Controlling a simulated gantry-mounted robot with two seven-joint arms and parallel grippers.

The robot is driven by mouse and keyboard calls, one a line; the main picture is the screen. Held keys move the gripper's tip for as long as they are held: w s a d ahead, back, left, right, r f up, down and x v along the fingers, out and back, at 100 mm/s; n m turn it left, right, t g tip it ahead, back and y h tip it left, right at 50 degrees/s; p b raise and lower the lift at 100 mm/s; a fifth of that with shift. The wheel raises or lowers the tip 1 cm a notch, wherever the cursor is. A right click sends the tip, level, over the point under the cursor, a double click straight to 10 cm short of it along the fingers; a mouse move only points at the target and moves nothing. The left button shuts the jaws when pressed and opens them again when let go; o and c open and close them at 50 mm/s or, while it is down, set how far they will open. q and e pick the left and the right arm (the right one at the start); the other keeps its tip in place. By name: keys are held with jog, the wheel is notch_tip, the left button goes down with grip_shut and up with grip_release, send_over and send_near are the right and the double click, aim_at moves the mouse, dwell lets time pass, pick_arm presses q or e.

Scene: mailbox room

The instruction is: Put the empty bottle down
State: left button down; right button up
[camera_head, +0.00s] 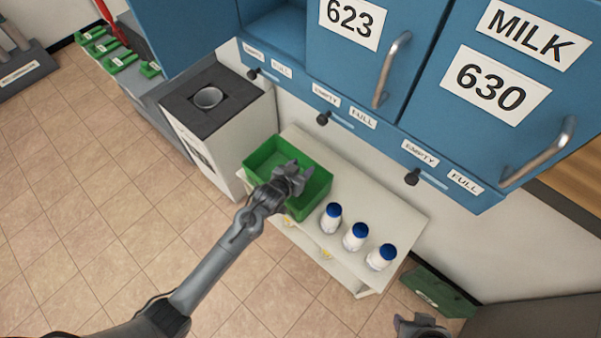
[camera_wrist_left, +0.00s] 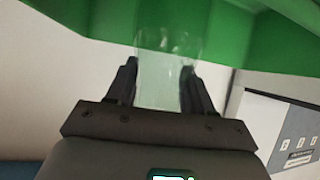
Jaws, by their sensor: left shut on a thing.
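My left gripper (camera_head: 298,175) is over the green crate (camera_head: 262,153) on the white shelf unit. In the left wrist view its fingers (camera_wrist_left: 160,78) are shut on a clear, see-through empty bottle (camera_wrist_left: 163,92). The green crate wall (camera_wrist_left: 100,35) fills the top of that view, behind the bottle. In the head view the gripper hides the bottle, and I cannot tell whether the bottle touches the crate. Part of my right gripper (camera_head: 420,325) shows at the bottom edge; its finger opening is unclear.
Three white bottles with blue caps (camera_head: 354,237) stand on the shelf top (camera_head: 395,215) right of the crate. Blue mailboxes (camera_head: 340,70) with handles hang above. A white cabinet with a dark top (camera_head: 230,80) stands left. A green crate (camera_head: 438,290) lies on the floor at right.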

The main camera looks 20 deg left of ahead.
pick_arm(q)
jog(key=shift+f, duration=0.65)
pick_arm(e)
jog(key=shift+s+d+f, duration=0.1)
jog(key=shift+f, duration=0.35)
pick_arm(q)
jog(key=shift+f, duration=0.15)
jog(key=shift+c, duration=2.2)
grip_release()
